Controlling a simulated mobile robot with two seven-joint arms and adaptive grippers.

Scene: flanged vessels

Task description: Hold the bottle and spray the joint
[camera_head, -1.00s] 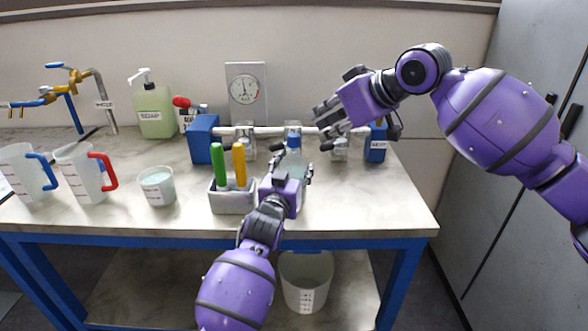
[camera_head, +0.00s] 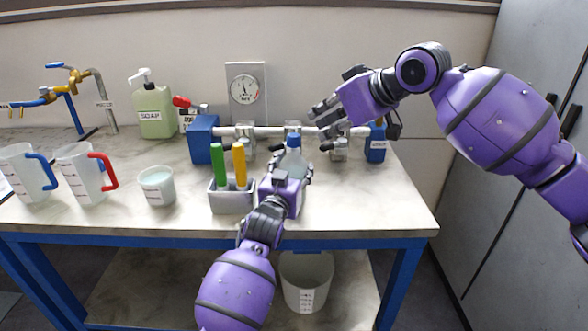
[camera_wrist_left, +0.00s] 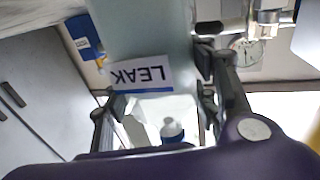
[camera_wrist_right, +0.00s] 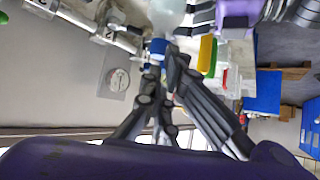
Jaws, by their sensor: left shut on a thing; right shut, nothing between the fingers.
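A clear bottle (camera_head: 293,162) with a blue cap stands upright in front of the pipe. Its LEAK label (camera_wrist_left: 140,74) shows upside down in the left wrist view. My left gripper (camera_head: 290,178) is shut around the bottle's body. My right gripper (camera_head: 326,131) is shut and empty, above and right of the bottle, near the pipe. In the right wrist view the blue cap (camera_wrist_right: 158,47) appears beside its fingertips; I cannot tell whether they touch. A white pipe (camera_head: 270,131) with several clear flanged joints runs between two blue blocks. The middle joint (camera_head: 293,127) is partly hidden behind the bottle.
A grey holder (camera_head: 231,202) with green and yellow handles stands just left of my left gripper. A white cup (camera_head: 157,187), two jugs (camera_head: 84,172) and a soap bottle (camera_head: 152,115) are further left. The table's right front is clear. A gauge (camera_head: 244,90) is on the wall.

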